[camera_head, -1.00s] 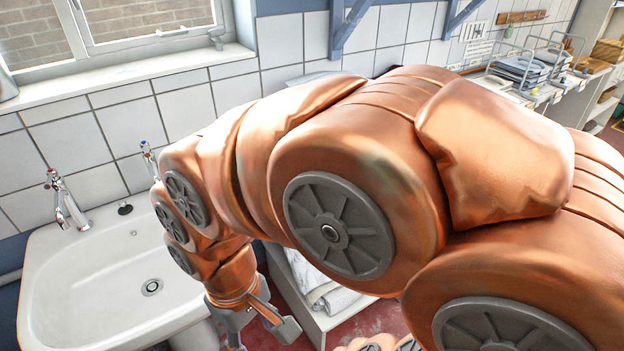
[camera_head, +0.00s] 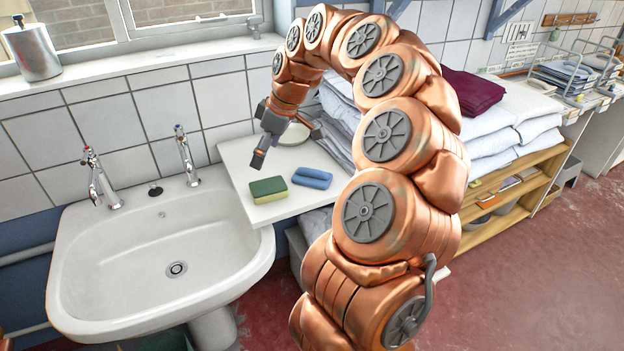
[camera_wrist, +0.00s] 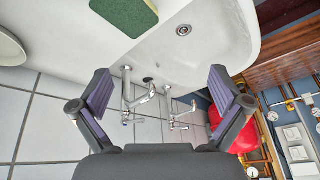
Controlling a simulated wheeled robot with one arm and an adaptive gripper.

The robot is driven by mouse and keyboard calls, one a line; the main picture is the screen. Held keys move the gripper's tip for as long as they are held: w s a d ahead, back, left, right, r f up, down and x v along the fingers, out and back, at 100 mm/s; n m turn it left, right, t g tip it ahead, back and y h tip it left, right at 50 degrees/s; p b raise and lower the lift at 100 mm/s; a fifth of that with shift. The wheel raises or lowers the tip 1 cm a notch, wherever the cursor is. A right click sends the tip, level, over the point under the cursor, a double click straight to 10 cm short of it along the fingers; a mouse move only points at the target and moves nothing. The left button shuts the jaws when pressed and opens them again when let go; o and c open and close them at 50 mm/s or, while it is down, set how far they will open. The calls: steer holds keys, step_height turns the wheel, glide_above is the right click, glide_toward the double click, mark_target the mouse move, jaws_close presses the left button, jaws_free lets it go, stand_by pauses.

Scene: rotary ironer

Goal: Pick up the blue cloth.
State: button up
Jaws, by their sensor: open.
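The blue cloth (camera_head: 312,178) is a small folded or rolled bundle. It lies on the white shelf top (camera_head: 232,150) right of the sink, beside a green and yellow sponge (camera_head: 268,189). My gripper (camera_head: 284,146) is above the back part of this top, behind the cloth and sponge, with its fingers spread and nothing between them. In the wrist view my gripper (camera_wrist: 160,92) also shows wide apart and empty. The sponge (camera_wrist: 125,14) shows at the top there; the cloth does not show in that view.
A white dish (camera_head: 294,133) sits by my gripper at the back. Stacked white linen (camera_head: 488,130) with a maroon cloth (camera_head: 472,92) stands to the right. The sink (camera_head: 150,250) with two taps (camera_head: 186,155) is to the left. The tiled wall is close behind.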

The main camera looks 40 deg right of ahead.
steer(key=m+t+h, duration=0.1)
glide_above(312, 170)
steer(key=s+d, duration=0.2)
steer(key=f, duration=0.6)
steer(key=shift+w+a+f, duration=0.1)
steer(key=shift+a, duration=0.15)
steer(key=shift+d+f, duration=0.25)
steer(key=shift+f, duration=0.35)
steer(key=shift+s+a+p+x, duration=0.15)
steer(key=shift+p+x, duration=0.4)
steer(key=shift+x, duration=1.15)
steer(key=shift+s+a+p+x, duration=0.1)
steer(key=shift+a+p+x, duration=0.3)
steer(key=shift+x, duration=1.3)
steer(key=shift+d, duration=0.15)
steer(key=c, duration=1.2)
